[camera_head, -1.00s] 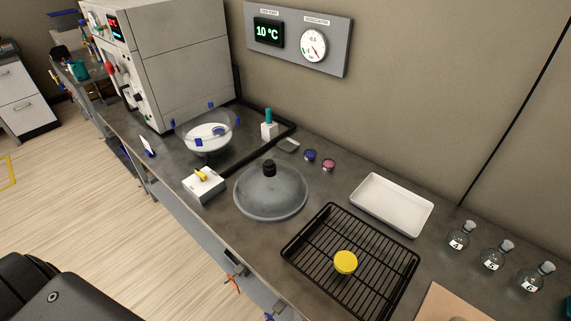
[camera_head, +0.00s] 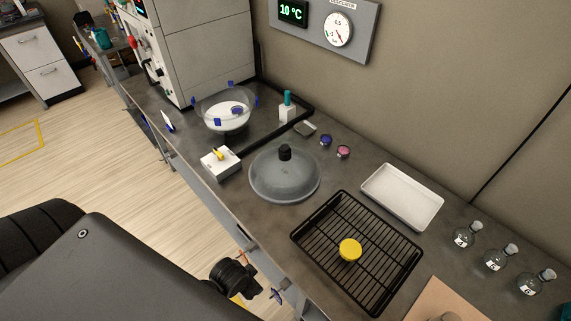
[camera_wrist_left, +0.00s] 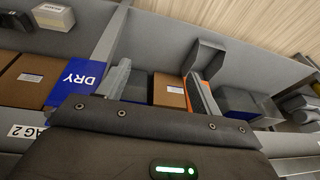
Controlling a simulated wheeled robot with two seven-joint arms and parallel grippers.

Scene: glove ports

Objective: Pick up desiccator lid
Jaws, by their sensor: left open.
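The desiccator lid (camera_head: 284,176) is a grey translucent dome with a black knob (camera_head: 285,152) on top. It lies on the bench in the head view, between the black rack and the small white box. The desiccator bowl (camera_head: 225,112), clear with blue clips and white contents, stands further back, uncovered. My left arm comes in at the lower left of the head view, in front of the bench and away from the lid. My right gripper is not in view.
A black wire rack (camera_head: 360,255) holds a yellow-topped item (camera_head: 350,250). A white tray (camera_head: 402,196), several stoppered flasks (camera_head: 466,235) and a white box with a yellow handle (camera_head: 220,163) surround the lid. The wrist view shows brown boxes (camera_wrist_left: 170,90) and a blue DRY box (camera_wrist_left: 76,82).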

